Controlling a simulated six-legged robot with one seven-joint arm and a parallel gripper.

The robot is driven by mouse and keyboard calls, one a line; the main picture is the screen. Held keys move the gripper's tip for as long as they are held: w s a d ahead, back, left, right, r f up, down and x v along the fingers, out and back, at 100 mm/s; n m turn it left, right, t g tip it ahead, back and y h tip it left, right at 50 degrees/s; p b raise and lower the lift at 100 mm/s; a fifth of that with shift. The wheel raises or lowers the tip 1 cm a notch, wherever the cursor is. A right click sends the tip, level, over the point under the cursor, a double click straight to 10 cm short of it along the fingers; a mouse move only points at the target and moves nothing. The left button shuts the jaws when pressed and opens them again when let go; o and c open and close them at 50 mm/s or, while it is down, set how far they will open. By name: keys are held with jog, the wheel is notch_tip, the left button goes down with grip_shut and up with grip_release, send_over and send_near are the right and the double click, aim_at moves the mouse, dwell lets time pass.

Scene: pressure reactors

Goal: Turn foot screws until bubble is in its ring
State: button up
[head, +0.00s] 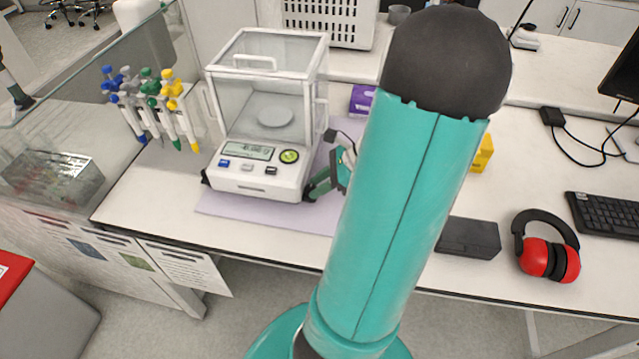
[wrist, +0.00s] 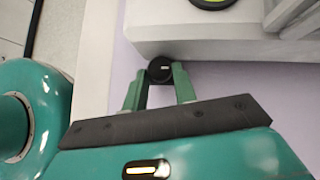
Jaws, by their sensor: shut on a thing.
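The analytical balance (head: 262,150) with its glass draft shield stands on a lilac mat (head: 230,206). My gripper (wrist: 160,78) is shut on a black round foot screw (wrist: 160,69) at the balance's front right corner. In the head view my gripper (head: 310,190) reaches that corner from the right. Another black foot (head: 205,177) shows at the front left corner.
A rack of coloured pipettes (head: 150,105) stands left of the balance. A purple box (head: 361,99) is behind my arm. A black case (head: 468,237) and red ear defenders (head: 546,258) lie to the right. The bench's front edge runs close before the balance.

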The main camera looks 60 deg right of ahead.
jog(key=shift+w+d+n+g+y, duration=0.1)
jog(key=shift+n+g+y, duration=0.3)
jog(key=shift+n, duration=0.3)
jog(key=shift+w+d+n+g+y, duration=0.1)
jog(key=shift+n+g+y, duration=0.25)
jog(key=shift+n, duration=0.35)
jog(key=o, duration=1)
jog(key=shift+c, duration=0.2)
